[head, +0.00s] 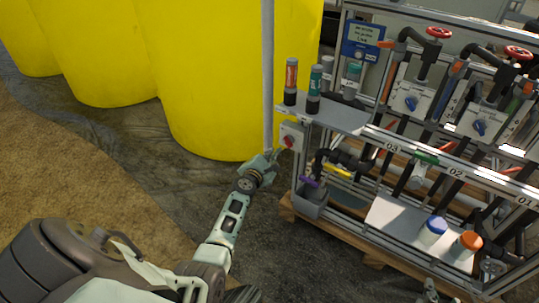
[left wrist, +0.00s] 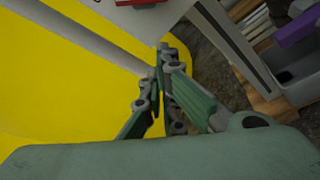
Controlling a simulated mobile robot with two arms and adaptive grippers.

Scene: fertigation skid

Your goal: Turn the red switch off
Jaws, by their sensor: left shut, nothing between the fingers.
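The red switch (head: 288,141) is a red knob on a small light grey box at the left end of the skid frame. In the left wrist view the red switch (left wrist: 140,2) is cut off by the top edge, on its grey box (left wrist: 165,14). My left gripper (head: 273,155) is shut and empty, just left of and below the switch in the head view. In the left wrist view its fingertips (left wrist: 165,55) are together, below the box and apart from the knob. At the bottom edge of the head view, small grey parts may belong to my right gripper; its jaws cannot be made out.
Large yellow tanks (head: 215,75) stand behind, with a thin grey post (head: 268,80) close to my left gripper. A shelf (head: 340,115) with several bottles is above right of the switch. A grey bin (head: 309,205) and pipework are lower right. Open floor lies left.

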